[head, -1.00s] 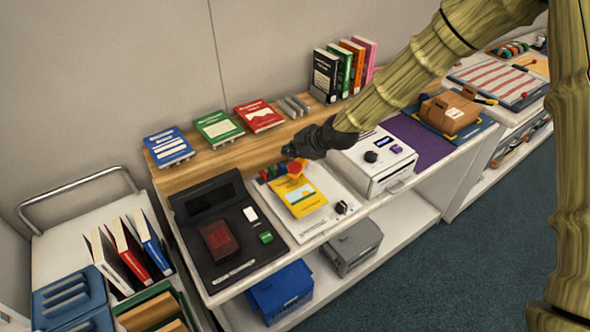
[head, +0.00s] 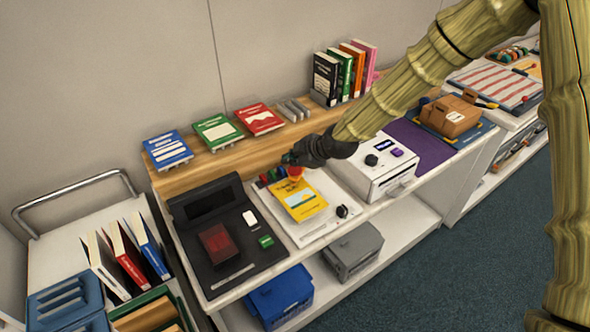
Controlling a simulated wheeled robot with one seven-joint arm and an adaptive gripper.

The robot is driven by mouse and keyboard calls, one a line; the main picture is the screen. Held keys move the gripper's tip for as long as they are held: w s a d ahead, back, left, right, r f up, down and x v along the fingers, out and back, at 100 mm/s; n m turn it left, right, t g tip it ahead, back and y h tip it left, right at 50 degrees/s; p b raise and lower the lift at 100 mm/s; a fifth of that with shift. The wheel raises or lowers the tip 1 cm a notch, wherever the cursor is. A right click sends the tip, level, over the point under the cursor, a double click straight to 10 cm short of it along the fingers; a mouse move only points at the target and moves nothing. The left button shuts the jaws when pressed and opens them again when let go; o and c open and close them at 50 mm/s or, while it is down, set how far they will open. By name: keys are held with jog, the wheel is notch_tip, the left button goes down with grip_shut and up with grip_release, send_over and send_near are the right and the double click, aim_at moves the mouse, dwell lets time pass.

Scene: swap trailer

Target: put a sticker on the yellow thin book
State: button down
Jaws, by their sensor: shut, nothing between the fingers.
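The yellow thin book (head: 303,205) lies flat on a white board (head: 330,229) on the counter. A pale label-like patch and dark lettering show on its cover. A small orange-red piece (head: 295,171) is at the book's far edge, just below my gripper; I cannot tell whether it is a sticker. My gripper (head: 289,159) is shut, with nothing visible held, and is above the far edge of the book. Its fingertips are dark and small here, and the exact gap to the book cannot be told.
Several coloured markers or blocks lie behind the book. A cart with books is at left.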

aim_at(293, 171)
jog(key=shift+f, duration=0.15)
dwell(0.6)
jog(key=shift+f+b, duration=0.3)
jog(key=shift+f+b, duration=0.45)
jog(key=shift+f, duration=0.25)
dwell(1.2)
jog(key=shift+r, duration=0.15)
jog(key=shift+r+p, duration=0.6)
jog(key=shift+r, duration=0.4)
jog(key=shift+r+p, duration=1.3)
jog(key=shift+r, duration=1.25)
